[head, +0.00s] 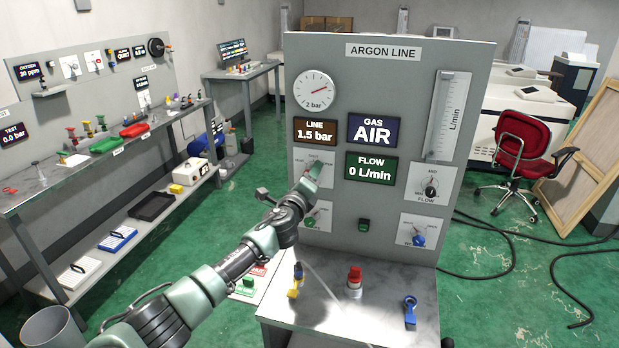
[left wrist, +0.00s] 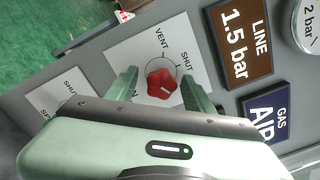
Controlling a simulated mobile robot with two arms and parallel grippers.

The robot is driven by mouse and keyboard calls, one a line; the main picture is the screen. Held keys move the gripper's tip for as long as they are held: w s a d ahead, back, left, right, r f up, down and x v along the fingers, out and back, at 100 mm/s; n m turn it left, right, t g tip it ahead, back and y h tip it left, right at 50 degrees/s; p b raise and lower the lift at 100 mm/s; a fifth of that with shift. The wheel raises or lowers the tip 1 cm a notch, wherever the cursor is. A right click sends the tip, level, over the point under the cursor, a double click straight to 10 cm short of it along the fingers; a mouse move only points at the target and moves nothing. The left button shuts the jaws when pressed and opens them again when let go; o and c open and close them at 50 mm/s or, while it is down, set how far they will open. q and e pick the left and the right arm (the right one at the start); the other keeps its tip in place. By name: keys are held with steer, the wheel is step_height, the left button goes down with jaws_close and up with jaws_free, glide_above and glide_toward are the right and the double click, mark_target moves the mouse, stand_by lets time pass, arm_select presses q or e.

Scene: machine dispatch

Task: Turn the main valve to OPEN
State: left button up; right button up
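The main valve shows in the left wrist view as a red lobed knob (left wrist: 163,84) on a white plate marked VENT and SHUT. The lower part of the plate is hidden by my gripper, and I cannot tell which mark the knob points to. My left gripper (left wrist: 161,88) has a finger on each side of the knob, with a visible gap on both sides. In the head view my left gripper (head: 313,172) is in front of the valve plate (head: 327,172) on the ARGON LINE panel and hides the knob. My right gripper is not in view.
The panel has a gauge (head: 316,90), displays reading LINE 1.5 bar, GAS AIR and FLOW 0 L/min, a flow knob (head: 431,187), a blue valve (head: 418,240) and a green valve (head: 309,221). A red button (head: 355,276) and a blue item (head: 410,311) stand on the bench below.

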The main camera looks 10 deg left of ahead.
arm_select(q)
steer(key=shift+s, duration=0.15)
steer(key=s, duration=0.7)
steer(key=shift+s+a+b, duration=0.15)
steer(key=shift+s+b, duration=0.1)
steer(key=shift+b, duration=0.05)
